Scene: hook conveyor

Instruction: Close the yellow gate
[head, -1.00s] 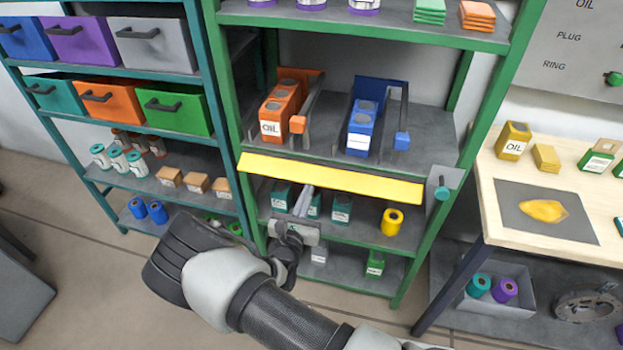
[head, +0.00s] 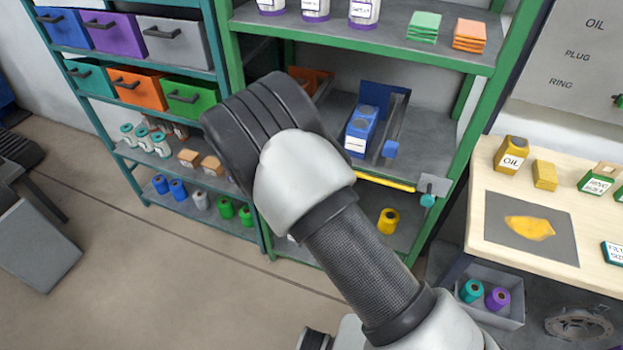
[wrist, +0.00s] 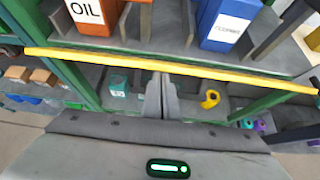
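The yellow gate is a long bar across the green shelf rack. A grey plate with a teal knob (head: 428,200) is at that right end. My gripper (wrist: 161,77) has its two grey fingers together, with nothing visible between them. Their tips are at the bar's lower edge, near its middle; I cannot tell whether they touch. The head view hides the fingers.
A blue box (head: 361,130) stands on the shelf behind the gate, beside a rail. A yellow roll (head: 388,221) sits on the shelf below. A wooden table (head: 482,215) stands close on the right, and a teal rack (head: 222,60) on the left. Open floor lies front left.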

